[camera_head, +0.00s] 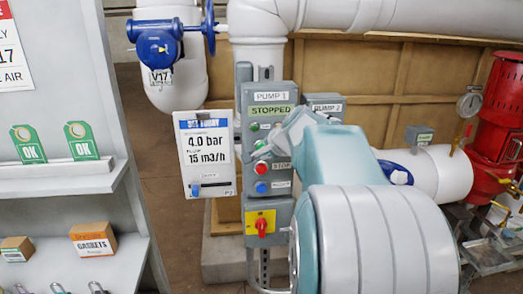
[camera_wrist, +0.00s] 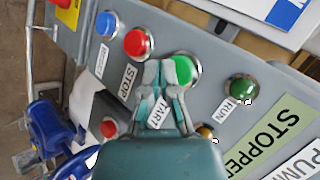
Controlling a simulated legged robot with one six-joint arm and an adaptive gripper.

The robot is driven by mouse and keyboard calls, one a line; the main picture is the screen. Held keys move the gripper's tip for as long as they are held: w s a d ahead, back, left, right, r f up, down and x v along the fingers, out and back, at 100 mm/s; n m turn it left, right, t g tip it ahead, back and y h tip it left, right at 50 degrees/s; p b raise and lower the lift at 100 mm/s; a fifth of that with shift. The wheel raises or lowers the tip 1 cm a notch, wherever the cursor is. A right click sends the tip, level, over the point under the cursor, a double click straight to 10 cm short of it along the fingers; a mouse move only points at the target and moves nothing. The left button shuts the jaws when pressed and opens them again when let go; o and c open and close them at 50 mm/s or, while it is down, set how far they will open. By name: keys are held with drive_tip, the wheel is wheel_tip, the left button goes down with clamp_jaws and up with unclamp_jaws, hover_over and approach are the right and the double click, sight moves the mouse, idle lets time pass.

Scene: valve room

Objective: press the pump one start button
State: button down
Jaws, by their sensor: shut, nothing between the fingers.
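The grey pump 1 control box (camera_head: 284,96) stands in the middle of the head view, with a "STOPPED" display at its top. The green start button (camera_wrist: 184,70) shows in the wrist view, its left side partly covered by my fingertips. Its "START" label is partly hidden by my gripper (camera_wrist: 165,72). My gripper is shut and empty, its tips at the green button; I cannot tell whether they touch it. In the head view my gripper (camera_head: 266,150) hides the start button. The red stop button (camera_wrist: 137,42) is beside it.
A blue button (camera_wrist: 106,23) lies beyond the red one, and a dark green run lamp (camera_wrist: 242,88) on the other side. The pump 2 box (camera_head: 324,104) is close behind. A white setpoint sign (camera_head: 205,150) hangs left, and a red-yellow switch (camera_head: 261,226) sits below.

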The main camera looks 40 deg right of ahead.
drive_tip(key=shift+w+d, duration=0.2)
drive_tip(key=shift+w, duration=0.05)
drive_tip(key=shift+w+d, duration=0.25)
drive_tip(key=shift+w, duration=0.15)
idle(0.8)
drive_tip(key=shift+s, duration=0.1)
drive_tip(key=shift+s+a, duration=0.45)
drive_tip(key=shift+s, duration=0.2)
drive_tip(key=s+a, duration=0.1)
drive_tip(key=s, duration=0.2)
drive_tip(key=s+a, duration=0.1)
drive_tip(key=shift+s+a, duration=0.2)
drive_tip(key=shift+a, duration=0.15)
idle(0.9)
